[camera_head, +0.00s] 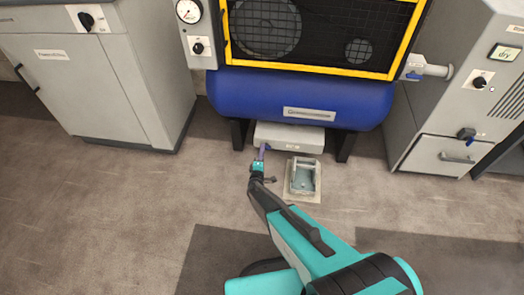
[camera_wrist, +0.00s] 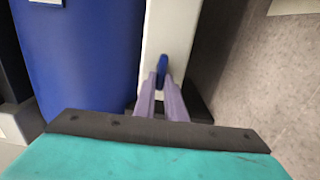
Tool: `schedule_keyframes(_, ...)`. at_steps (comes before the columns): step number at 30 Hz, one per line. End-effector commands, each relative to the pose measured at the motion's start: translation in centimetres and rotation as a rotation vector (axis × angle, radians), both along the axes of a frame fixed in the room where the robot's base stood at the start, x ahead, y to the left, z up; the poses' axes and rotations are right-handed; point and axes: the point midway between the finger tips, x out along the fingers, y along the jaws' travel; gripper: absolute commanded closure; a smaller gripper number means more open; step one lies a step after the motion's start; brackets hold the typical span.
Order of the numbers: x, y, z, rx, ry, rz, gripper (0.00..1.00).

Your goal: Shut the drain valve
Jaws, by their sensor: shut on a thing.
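The drain valve's blue handle (camera_wrist: 162,66) shows in the wrist view, upright in the picture against a pale box. My gripper (camera_wrist: 161,84) is shut on this handle, with one purple finger on each side. In the head view my gripper (camera_head: 263,149) reaches the front left of the pale box (camera_head: 289,137) under the blue tank (camera_head: 300,98). The pale box also shows in the wrist view (camera_wrist: 174,32). The handle is mostly hidden by the fingers in the head view, and its turn angle is hard to tell there.
A small open tray (camera_head: 303,190) sits on the floor just right of my arm. A grey cabinet (camera_head: 95,80) stands left and a dryer unit (camera_head: 450,100) right. Dark tank feet (camera_head: 343,146) flank the box. The floor in front is mostly clear.

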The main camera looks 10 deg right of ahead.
Motion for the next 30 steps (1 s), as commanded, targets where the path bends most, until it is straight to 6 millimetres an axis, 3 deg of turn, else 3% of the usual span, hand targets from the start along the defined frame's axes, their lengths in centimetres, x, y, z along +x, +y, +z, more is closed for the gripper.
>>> schedule_keyframes(4,0.0,0.1,-0.1,-0.003,0.002,0.002,1.0)
schedule_keyframes(5,0.0,0.1,-0.1,-0.003,0.002,0.002,0.86)
schedule_keyframes(8,0.0,0.1,-0.1,-0.002,0.002,0.002,0.71)
schedule_keyframes(20,-0.3,0.1,0.0,0.0,0.001,0.001,0.71)
schedule_keyframes(30,-3.5,1.2,0.1,0.001,0.002,0.002,0.71)
